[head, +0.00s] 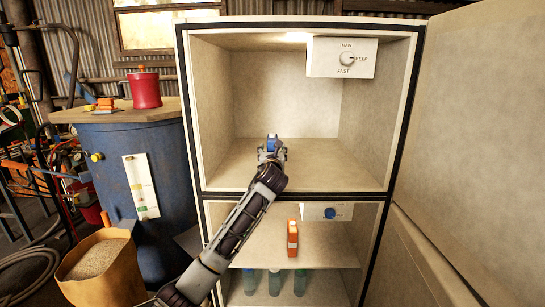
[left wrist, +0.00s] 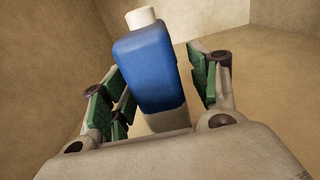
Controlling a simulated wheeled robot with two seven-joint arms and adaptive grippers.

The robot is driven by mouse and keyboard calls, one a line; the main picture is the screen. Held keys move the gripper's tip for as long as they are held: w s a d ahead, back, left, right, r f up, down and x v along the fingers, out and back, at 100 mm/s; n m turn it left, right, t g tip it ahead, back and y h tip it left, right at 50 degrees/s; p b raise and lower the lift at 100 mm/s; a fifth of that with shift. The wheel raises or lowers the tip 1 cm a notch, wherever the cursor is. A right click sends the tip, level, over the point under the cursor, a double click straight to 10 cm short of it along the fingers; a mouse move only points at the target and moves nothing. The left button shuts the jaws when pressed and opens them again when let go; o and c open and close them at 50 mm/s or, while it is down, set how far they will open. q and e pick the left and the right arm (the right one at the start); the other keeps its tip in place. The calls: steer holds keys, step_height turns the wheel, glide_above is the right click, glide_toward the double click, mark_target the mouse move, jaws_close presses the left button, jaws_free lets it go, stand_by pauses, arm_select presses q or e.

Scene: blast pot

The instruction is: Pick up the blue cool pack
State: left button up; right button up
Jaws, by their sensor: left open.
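The blue cool pack (head: 272,142), a blue block with a white cap, is on the upper compartment floor (head: 325,165) of the open cabinet. In the left wrist view the cool pack (left wrist: 147,65) shows large, tilted in the picture, with a pale lower part. My left gripper (head: 271,154) reaches into the upper compartment. In the left wrist view its fingers (left wrist: 158,92) with green pads are open on either side of the cool pack. A gap shows at the right finger; contact at the left side is hard to tell. My right gripper is not in view.
The cabinet's side walls and black-edged frame (head: 397,110) surround the arm. A dial box (head: 342,58) hangs at upper right. Below, an orange pack (head: 292,239) and several bottles (head: 274,282) stand on shelves. A blue drum (head: 165,180) with a red pot (head: 145,90) stands left.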

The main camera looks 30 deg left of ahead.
mark_target(272, 138)
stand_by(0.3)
arm_select(q)
jaws_close()
stand_by(0.3)
steer(key=shift+r, duration=0.15)
steer(key=shift+r+p, duration=0.4)
steer(key=shift+r, duration=4.5)
